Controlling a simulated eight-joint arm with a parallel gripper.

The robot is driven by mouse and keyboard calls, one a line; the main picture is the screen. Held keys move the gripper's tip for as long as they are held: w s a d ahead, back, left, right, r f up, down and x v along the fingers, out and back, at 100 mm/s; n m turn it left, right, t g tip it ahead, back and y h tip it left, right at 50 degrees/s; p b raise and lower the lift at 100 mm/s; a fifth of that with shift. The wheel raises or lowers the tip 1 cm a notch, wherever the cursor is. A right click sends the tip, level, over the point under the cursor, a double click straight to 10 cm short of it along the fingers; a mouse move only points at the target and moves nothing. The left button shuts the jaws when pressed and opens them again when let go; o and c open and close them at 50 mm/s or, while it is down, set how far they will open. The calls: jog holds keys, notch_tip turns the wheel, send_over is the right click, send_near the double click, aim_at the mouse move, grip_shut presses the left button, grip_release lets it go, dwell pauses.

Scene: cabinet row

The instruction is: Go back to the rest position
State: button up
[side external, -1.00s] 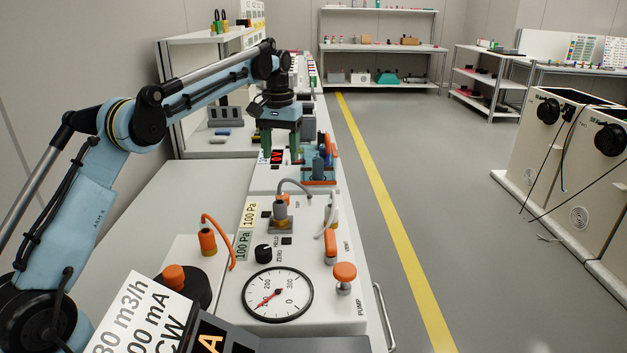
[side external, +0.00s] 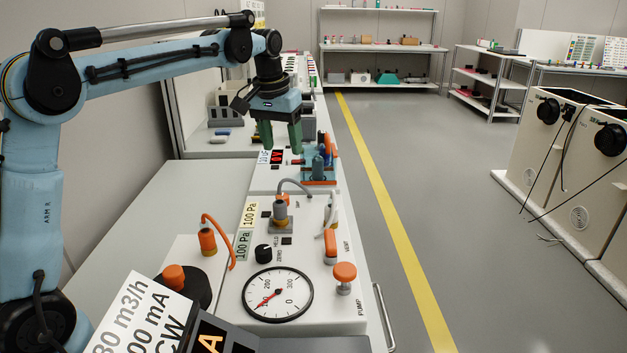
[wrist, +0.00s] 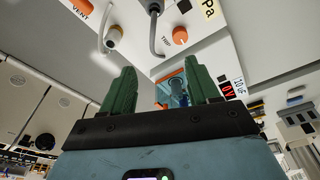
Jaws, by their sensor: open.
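My gripper (side external: 281,136) has two green fingers pointing down. It hangs above the far part of the white cabinet row (side external: 262,180), near a small blue fixture with an orange edge (side external: 319,177). In the wrist view my gripper (wrist: 160,88) has its green fingers spread apart, with nothing held between them. The blue fixture (wrist: 172,92) shows beyond the gap between the fingers. I cannot tell the exact height of the fingers above the panel.
The near panel carries a round gauge (side external: 277,294), an orange pump knob (side external: 345,272), a black dial (side external: 263,254) and a grey hose (side external: 294,183). An orange cable (side external: 219,228) runs on the left. The grey bench top (side external: 150,215) beside my arm is bare.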

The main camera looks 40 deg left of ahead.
jog(key=s+d+f+m+t, duration=0.2)
jog(key=s+d+f, duration=0.2)
jog(key=s, duration=0.5)
jog(key=s+d+f+m+t, duration=0.1)
jog(key=s+d+f+t, duration=0.2)
jog(key=s, duration=0.6)
jog(key=shift+s+d+f+m, duration=0.4)
jog(key=shift+d+f, duration=0.35)
jog(key=shift+d, duration=0.5)
jog(key=w+a+r+g, duration=0.3)
jog(key=w+a+r, duration=0.15)
jog(key=w, duration=0.55)
jog(key=w+a+r+g, duration=0.25)
jog(key=w+a, duration=0.35)
jog(key=w, duration=0.3)
jog(key=w+a+f+g, duration=0.2)
jog(key=w+a+f, duration=0.1)
jog(key=w+a, duration=0.1)
jog(key=shift+m+t, duration=0.25)
jog(key=shift+m, duration=0.05)
notch_tip(320, 180, down, 12)
jog(key=shift+s+a+f, duration=0.1)
jog(key=shift+a, duration=0.05)
